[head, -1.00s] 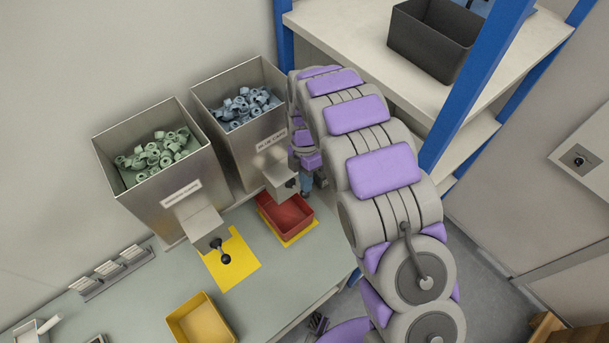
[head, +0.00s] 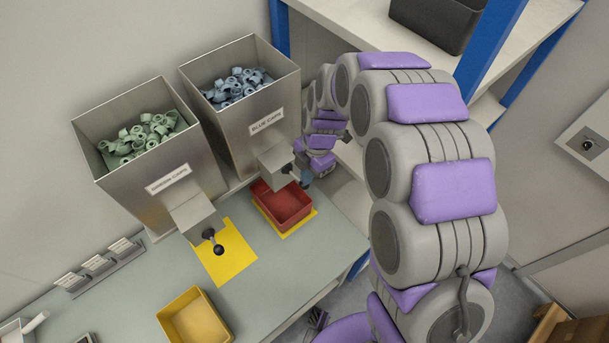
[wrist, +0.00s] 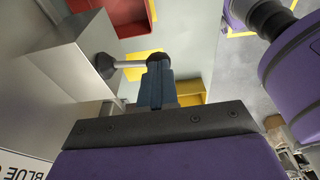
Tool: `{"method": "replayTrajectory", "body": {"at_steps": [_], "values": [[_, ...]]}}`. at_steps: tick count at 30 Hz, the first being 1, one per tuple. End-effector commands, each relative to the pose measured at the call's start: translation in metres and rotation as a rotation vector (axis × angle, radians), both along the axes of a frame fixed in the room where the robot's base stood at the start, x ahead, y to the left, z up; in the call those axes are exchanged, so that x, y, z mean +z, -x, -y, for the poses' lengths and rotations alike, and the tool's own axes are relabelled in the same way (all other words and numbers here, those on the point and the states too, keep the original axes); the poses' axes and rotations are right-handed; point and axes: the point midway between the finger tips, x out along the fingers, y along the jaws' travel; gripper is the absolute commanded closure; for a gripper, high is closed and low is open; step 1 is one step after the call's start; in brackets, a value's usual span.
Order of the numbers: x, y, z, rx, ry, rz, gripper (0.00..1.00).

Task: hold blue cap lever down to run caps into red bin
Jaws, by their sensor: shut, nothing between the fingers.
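The blue caps dispenser (head: 243,100) is a steel hopper of blue-grey caps with a chute at its front. Its lever (head: 294,174) sticks out from the chute toward my gripper; in the wrist view the rod (wrist: 128,64) ends in a black knob (wrist: 160,58). My gripper (head: 305,179) is shut and empty, its blue fingers (wrist: 155,82) at the knob. I cannot tell if they touch it or how far down the lever is. The red bin (head: 284,204) stands below the chute; no caps show in it. It also shows in the wrist view (wrist: 118,14).
The green caps dispenser (head: 150,150) stands to the left, its black-knobbed lever (head: 210,235) over an empty yellow mat (head: 228,258). A yellow bin (head: 197,318) stands nearer on the table. A shelf with a dark bin (head: 440,22) and a blue post (head: 492,65) stand close behind my arm.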

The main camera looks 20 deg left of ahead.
Motion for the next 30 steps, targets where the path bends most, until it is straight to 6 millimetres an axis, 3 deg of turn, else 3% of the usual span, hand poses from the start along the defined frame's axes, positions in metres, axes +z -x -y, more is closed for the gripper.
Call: {"method": "replayTrajectory", "body": {"at_steps": [1,21,30], "values": [[-0.01,0.003,0.002,-0.002,-0.034,0.012,1.0],[-0.049,0.009,0.016,-0.001,-0.462,0.236,1.0],[-0.057,0.009,0.016,0.0,-0.516,0.268,1.0]]}}
